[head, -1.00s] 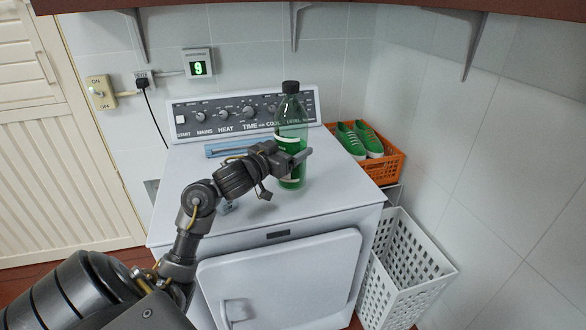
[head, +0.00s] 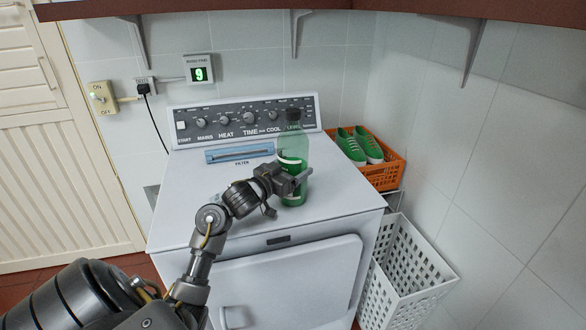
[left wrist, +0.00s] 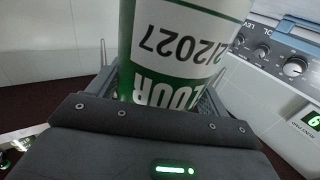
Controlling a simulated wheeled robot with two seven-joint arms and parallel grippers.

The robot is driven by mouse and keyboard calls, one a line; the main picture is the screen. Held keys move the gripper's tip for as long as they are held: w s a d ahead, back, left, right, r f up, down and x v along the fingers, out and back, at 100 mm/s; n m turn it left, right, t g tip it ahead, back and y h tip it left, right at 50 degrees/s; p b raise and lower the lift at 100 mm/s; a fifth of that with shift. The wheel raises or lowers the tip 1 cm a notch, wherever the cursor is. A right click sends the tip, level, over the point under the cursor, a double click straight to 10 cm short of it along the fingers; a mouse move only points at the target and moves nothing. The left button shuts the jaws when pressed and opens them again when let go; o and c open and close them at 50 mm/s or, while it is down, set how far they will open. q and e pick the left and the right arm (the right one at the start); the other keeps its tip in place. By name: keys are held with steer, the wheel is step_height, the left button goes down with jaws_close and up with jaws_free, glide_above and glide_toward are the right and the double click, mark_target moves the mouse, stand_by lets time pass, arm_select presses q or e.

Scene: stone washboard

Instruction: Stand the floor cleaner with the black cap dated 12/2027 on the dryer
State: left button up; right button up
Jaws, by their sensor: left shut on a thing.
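The green floor cleaner bottle (head: 293,155) with a black cap is upright over the right part of the white dryer top (head: 200,200). My left gripper (head: 292,182) is shut on the bottle, around its lower half. The bottle's base looks at or very near the dryer top; I cannot tell whether it touches. In the left wrist view the bottle's label (left wrist: 185,45) appears upside down and reads "FLOOR" and "2/2027", the first digit being cut off. The cap is outside that view. My right gripper is not in view.
The dryer's control panel (head: 245,120) stands behind, with a blue filter slot (head: 240,153) in front of it. An orange crate (head: 385,172) with green shoes and a white basket (head: 405,270) are to the right. The dryer top left of the bottle is clear.

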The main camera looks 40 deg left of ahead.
arm_select(q)
steer(key=o, duration=1.3)
steer(key=shift+o, duration=1.2)
steer(key=s+b, duration=0.1)
steer(key=s, duration=1.1)
